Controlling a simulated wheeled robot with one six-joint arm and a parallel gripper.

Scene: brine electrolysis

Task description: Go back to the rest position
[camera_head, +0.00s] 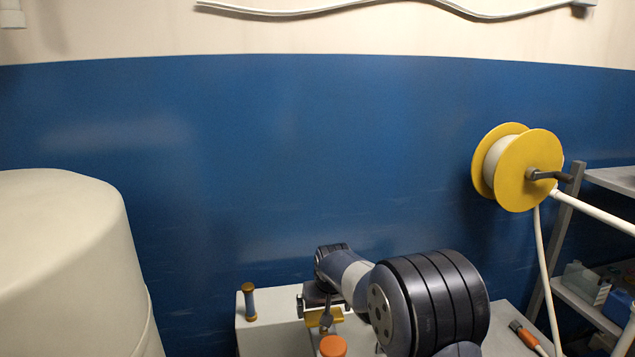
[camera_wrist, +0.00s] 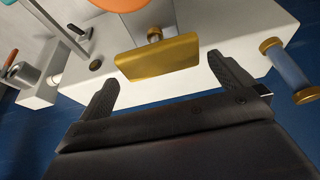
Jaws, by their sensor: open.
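In the wrist view my gripper (camera_wrist: 166,84) is open, with its two dark fingers spread apart and nothing between them. A brass plate (camera_wrist: 158,58) on a short stem lies just beyond the fingertips, in front of the white cabinet (camera_wrist: 215,25). I cannot tell whether the fingers touch the cabinet. In the head view my arm (camera_head: 400,295) reaches over the cabinet (camera_head: 272,335), and the gripper's fingers are mostly hidden there. The brass part (camera_head: 323,318) shows below my wrist.
A blue cylinder with brass ends (camera_head: 249,302) stands at the cabinet's left; it also shows in the wrist view (camera_wrist: 287,70). An orange cap (camera_head: 333,346) is in front. A large pale tank (camera_head: 65,265) stands left. A yellow hose reel (camera_head: 527,170) and shelves (camera_head: 590,300) are right.

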